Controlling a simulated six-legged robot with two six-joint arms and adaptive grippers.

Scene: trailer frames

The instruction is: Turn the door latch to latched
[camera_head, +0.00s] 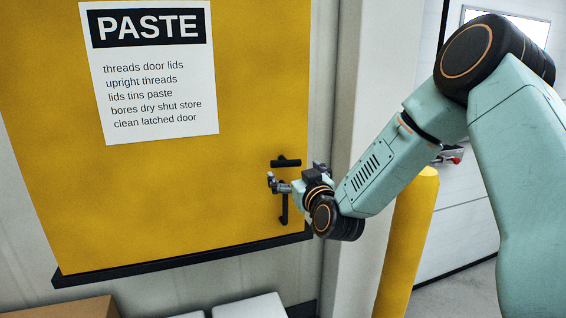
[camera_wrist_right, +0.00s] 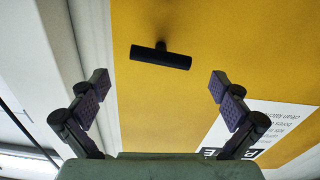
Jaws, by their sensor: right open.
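The door latch (camera_head: 285,162) is a short black bar, lying about level on the yellow door (camera_head: 160,190) near its right edge. A dark upright shape below it is partly hidden by my gripper; I cannot tell whether it is a handle or a shadow. My right gripper (camera_head: 294,175) is open and empty in front of the door, just below the bar in the picture. In the right wrist view a black bar (camera_wrist_right: 160,58) on a short stem lies ahead of the open fingers (camera_wrist_right: 159,86), between them in line and apart from both. My left gripper is not in view.
A white sign (camera_head: 155,80) headed PASTE is on the door. A pale post (camera_head: 350,240) and a yellow bollard (camera_head: 407,235) stand right of the door. A brown box (camera_head: 75,308) and white objects (camera_head: 250,306) sit below it.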

